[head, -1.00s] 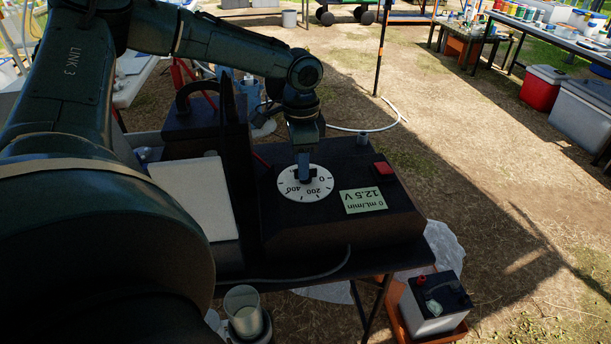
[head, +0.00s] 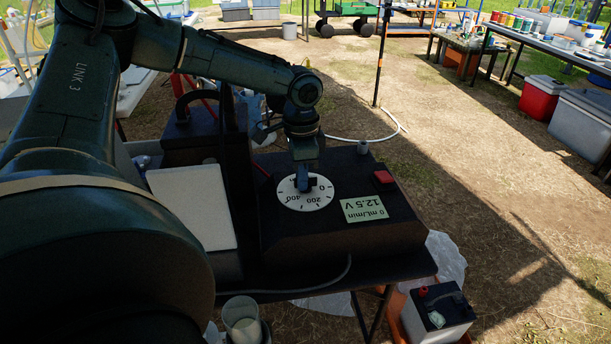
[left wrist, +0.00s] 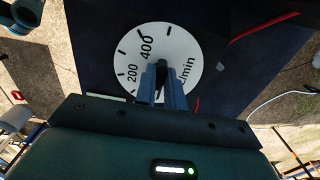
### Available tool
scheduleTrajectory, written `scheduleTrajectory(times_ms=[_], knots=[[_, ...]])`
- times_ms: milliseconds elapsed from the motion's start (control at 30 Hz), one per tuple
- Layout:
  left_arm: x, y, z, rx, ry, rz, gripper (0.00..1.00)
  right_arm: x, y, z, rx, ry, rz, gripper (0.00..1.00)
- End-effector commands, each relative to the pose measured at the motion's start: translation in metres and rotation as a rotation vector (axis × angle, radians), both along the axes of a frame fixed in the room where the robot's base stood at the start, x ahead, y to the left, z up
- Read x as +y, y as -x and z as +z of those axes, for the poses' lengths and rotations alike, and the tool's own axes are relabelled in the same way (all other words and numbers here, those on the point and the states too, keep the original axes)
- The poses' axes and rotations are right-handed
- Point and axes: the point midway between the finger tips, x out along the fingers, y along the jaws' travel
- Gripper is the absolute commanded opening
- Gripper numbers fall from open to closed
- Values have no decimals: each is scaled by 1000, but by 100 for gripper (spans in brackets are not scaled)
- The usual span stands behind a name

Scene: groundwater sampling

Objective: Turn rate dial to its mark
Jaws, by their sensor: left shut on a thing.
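The rate dial is a white disc (head: 305,203) with black marks and the numbers 0, 200 and 400, on top of a dark control box (head: 335,230). My left gripper (head: 305,183) points down over the dial's centre and is shut on its dark knob. In the left wrist view the dial (left wrist: 185,45) fills the top middle, and the fingers (left wrist: 161,90) hide its centre and the knob's pointer. The green display (head: 364,208) beside the dial reads 12.5 V and a mL/min value that looks like 0 or 6. My right gripper is not in view.
A red button (head: 384,178) is on the box right of the dial. A white panel (head: 192,205) and a black case stand to the left. A clear cup (head: 241,320) is at the front, and a battery (head: 438,312) stands below right. Open ground lies right.

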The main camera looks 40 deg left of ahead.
Motion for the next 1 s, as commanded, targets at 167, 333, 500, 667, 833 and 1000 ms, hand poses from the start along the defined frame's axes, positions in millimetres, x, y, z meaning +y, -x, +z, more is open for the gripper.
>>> scheduleTrajectory(times_ms=[167,333,500,667,833,1000], knots=[[0,0,1,0,0,-41,0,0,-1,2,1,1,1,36],[0,-2,2,2,0,-278,0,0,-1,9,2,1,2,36],[0,-4,1,1,2,-540,0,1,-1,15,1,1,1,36],[-1,-6,1,0,3,-786,0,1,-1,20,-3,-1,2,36],[-1,-8,0,-2,4,-1046,0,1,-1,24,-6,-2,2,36],[-2,-10,0,-3,5,-1306,0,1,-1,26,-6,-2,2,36]])
